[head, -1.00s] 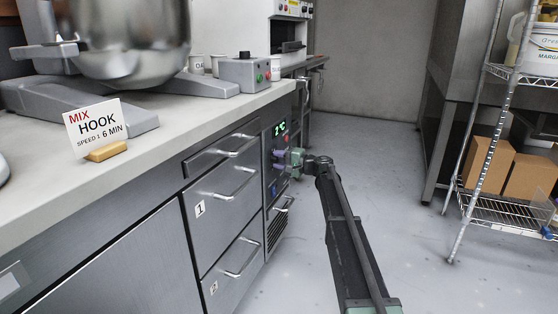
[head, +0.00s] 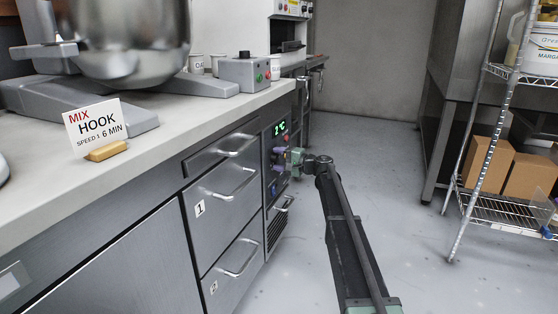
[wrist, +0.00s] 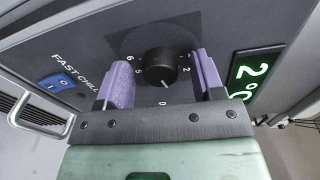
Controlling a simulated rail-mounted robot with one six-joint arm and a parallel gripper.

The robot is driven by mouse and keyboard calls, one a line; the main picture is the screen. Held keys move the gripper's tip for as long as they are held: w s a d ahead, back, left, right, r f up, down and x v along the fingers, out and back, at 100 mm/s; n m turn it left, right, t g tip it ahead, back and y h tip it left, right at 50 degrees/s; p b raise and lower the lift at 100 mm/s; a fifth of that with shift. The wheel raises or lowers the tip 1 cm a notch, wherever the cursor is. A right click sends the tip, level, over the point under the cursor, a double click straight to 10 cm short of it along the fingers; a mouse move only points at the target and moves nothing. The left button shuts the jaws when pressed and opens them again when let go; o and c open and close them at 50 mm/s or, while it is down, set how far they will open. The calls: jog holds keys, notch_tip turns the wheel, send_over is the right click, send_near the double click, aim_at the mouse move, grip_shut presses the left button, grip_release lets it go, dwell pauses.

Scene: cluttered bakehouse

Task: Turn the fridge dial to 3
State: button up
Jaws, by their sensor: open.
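The fridge dial (wrist: 160,66) is a round black knob on a dark disc in the wrist view. Numbers ring it, with 6 and 5 at the left, 2 at the right and a 0 below. A pale pointer mark shows at its lower edge, towards the 0 side; its exact setting is hard to tell. My gripper (wrist: 161,75) is open, with one purple finger on each side of the knob and a visible gap at both sides. In the head view my gripper (head: 284,157) is at the fridge's control panel and hides the dial.
A green display (wrist: 257,75) reading 2°C is right of the dial, and a blue FAST CHILL switch (wrist: 58,83) is left. Steel drawers (head: 228,189) with protruding handles adjoin the panel. A wire shelf (head: 490,208) stands far right; the floor between is clear.

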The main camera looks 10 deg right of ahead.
jog(key=v, duration=1)
jog(key=shift+s+d, duration=0.2)
jog(key=shift+d, duration=0.15)
